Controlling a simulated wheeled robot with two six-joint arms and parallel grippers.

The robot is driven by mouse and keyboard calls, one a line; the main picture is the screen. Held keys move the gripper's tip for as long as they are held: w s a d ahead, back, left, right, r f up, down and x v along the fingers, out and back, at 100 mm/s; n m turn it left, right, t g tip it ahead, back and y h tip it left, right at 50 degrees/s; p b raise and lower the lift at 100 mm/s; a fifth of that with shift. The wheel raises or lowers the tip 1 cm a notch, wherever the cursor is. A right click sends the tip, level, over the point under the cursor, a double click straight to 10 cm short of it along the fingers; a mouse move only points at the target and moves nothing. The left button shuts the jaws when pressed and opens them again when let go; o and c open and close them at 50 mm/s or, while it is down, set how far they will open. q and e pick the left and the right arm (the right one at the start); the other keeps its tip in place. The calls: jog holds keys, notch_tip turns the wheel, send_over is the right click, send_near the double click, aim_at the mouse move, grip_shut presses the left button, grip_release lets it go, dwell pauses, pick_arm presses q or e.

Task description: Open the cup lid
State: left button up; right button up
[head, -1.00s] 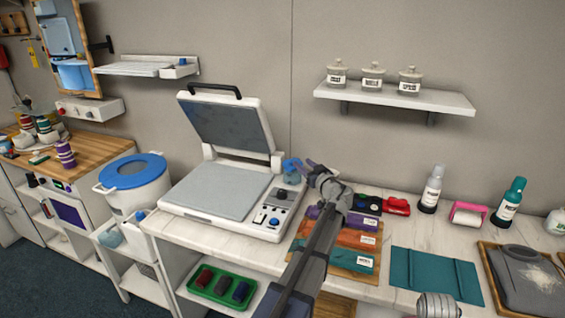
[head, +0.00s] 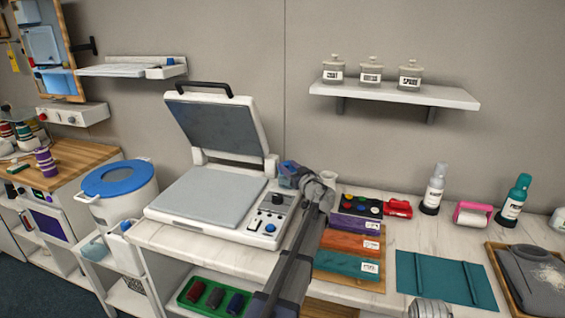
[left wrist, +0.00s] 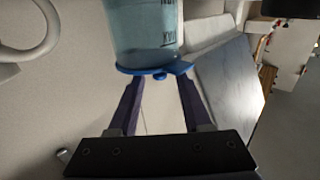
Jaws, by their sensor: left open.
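In the left wrist view, a translucent blue cup (left wrist: 146,30) with dark markings appears upside down in the picture. Its bright blue lid (left wrist: 152,68) has a small tab and lies just ahead of my fingertips. My left gripper (left wrist: 158,85) is open, its two dark fingers on either side of the lid's edge. I cannot tell whether they touch it.
An open white press (head: 214,200) stands left of my left arm. Folded cloths (head: 350,243), a red item (head: 398,208) and spray bottles (head: 513,200) lie to the right on the bench. A blue-lidded bucket (head: 118,180) stands at left. A shelf (head: 395,93) with jars is above.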

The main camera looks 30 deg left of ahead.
pick_arm(q)
jog(key=x, duration=0.5)
grip_shut()
dwell(1.4)
